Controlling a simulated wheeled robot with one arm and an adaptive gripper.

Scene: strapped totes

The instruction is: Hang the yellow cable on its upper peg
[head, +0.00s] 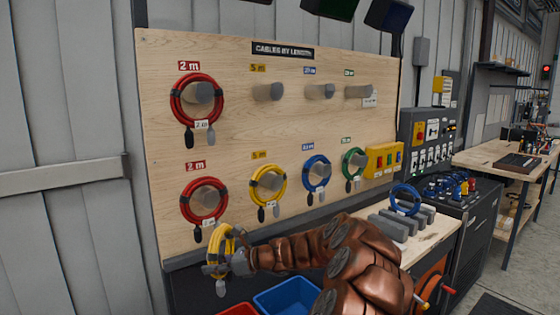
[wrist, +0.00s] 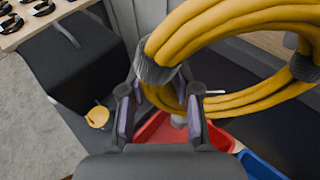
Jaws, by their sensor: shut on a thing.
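The yellow cable (head: 226,240) is a coil with dark ties, hanging upright in my gripper (head: 224,262) in front of the board's lower left. In the wrist view, the fingers of my gripper (wrist: 160,95) are shut on the yellow cable (wrist: 250,22) at a dark tie, and the loop extends up and right. The upper peg (head: 268,92) under the upper yellow 5 m label (head: 258,68) is bare and well above my gripper. Another yellow coil (head: 256,184) hangs on the lower peg below it.
Red coils hang on both left pegs (head: 198,94); blue (head: 316,172) and green (head: 353,163) coils hang on lower pegs. The upper blue and green pegs are bare. Red (head: 238,309) and blue (head: 287,297) bins stand below. A loose blue coil (head: 406,199) is on the bench at right.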

